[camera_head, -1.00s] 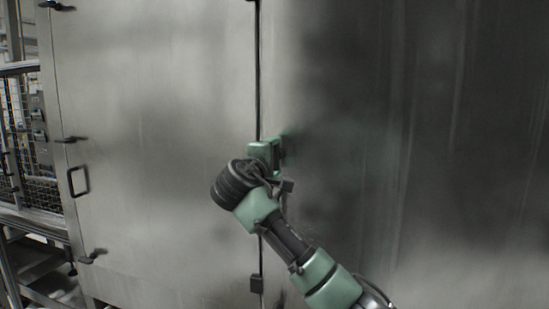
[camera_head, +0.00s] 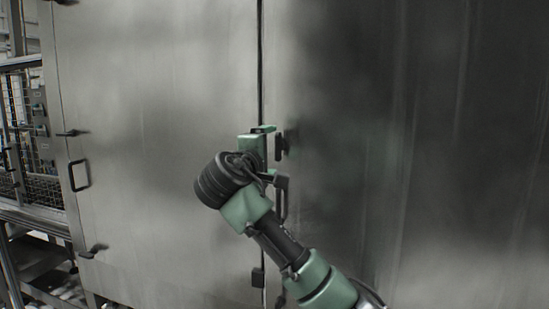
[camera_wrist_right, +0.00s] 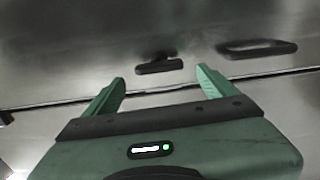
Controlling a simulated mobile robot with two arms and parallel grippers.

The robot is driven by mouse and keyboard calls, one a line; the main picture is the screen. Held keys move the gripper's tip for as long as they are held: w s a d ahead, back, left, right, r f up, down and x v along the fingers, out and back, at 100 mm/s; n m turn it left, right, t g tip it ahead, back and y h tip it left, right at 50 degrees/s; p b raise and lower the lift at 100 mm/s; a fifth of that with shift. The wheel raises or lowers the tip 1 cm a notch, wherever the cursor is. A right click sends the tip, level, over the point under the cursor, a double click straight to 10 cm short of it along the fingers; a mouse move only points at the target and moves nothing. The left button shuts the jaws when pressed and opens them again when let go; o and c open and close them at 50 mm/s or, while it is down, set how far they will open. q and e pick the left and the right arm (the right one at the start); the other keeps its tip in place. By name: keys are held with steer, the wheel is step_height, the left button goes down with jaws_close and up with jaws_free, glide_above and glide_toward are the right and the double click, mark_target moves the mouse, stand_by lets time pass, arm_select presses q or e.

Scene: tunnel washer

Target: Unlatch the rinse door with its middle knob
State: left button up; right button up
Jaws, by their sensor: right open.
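The middle knob (camera_head: 280,146) is a small dark bar on the steel front, just right of the dark vertical seam. It also shows in the right wrist view (camera_wrist_right: 159,66), beyond and roughly between the fingertips. My right gripper (camera_head: 264,138) is at the seam, just left of the knob. In the right wrist view its two green fingers (camera_wrist_right: 161,82) are spread apart with nothing between them. A gap shows between fingertips and knob. A dark loop handle (camera_head: 281,203) sits below the knob, partly behind my arm. My left gripper is out of view.
The left panel carries a dark loop handle (camera_head: 78,175) and knobs along its left edge, one (camera_head: 72,133) near mid-height. A small dark fitting (camera_head: 258,278) is low on the seam. A mesh fence (camera_head: 40,180) stands far left. The right steel surface is clear.

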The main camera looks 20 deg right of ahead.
steer(key=v, duration=0.3)
steer(key=shift+b, duration=0.35)
steer(key=shift+w+f, duration=0.1)
